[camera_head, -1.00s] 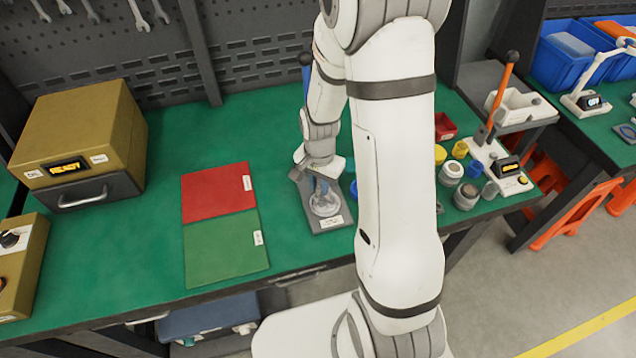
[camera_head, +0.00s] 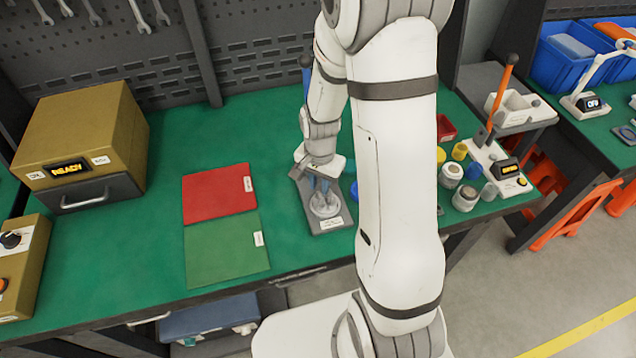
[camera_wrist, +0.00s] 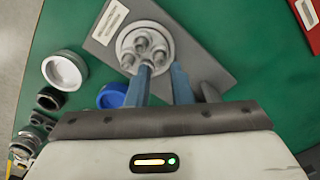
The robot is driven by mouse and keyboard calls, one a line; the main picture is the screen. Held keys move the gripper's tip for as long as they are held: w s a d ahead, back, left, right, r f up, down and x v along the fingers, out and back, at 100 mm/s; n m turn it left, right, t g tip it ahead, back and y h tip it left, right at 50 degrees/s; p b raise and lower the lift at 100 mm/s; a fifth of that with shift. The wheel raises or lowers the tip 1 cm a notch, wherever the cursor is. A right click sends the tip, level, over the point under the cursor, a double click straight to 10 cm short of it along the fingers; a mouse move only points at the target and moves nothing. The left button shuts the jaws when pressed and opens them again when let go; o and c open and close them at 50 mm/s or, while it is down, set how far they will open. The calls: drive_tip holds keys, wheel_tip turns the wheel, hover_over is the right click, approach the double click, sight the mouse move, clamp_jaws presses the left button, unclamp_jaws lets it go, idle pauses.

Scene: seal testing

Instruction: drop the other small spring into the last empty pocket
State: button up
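The round pale fixture (camera_wrist: 122,42) sits on a grey labelled base plate (camera_wrist: 205,68). Several small grey metal pieces that look like springs stand in its pockets, including one small spring (camera_wrist: 160,57) near the fingertips. My gripper (camera_wrist: 160,68) has its two blue fingers spread apart at the fixture's near edge, with nothing visible between them. In the head view my gripper (camera_head: 321,190) is just above the fixture (camera_head: 325,208), pointing down. The fingers and the wrist hide part of the fixture, so I cannot tell whether every pocket is filled.
A blue ring-shaped part (camera_wrist: 112,96) and a white cup (camera_wrist: 65,71) lie beside the base plate. Red (camera_head: 218,193) and green (camera_head: 226,248) mats lie to the left. A lever press (camera_head: 500,165) and several small cups stand right. My arm hides the bench middle.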

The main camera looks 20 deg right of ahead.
drive_tip(key=shift+r+p, duration=0.75)
drive_tip(key=shift+r, duration=0.55)
drive_tip(key=shift+o, duration=0.4)
drive_tip(key=o, duration=0.5)
drive_tip(key=shift+r, duration=0.1)
drive_tip(key=shift+r+p, duration=0.9)
drive_tip(key=shift+r, duration=0.45)
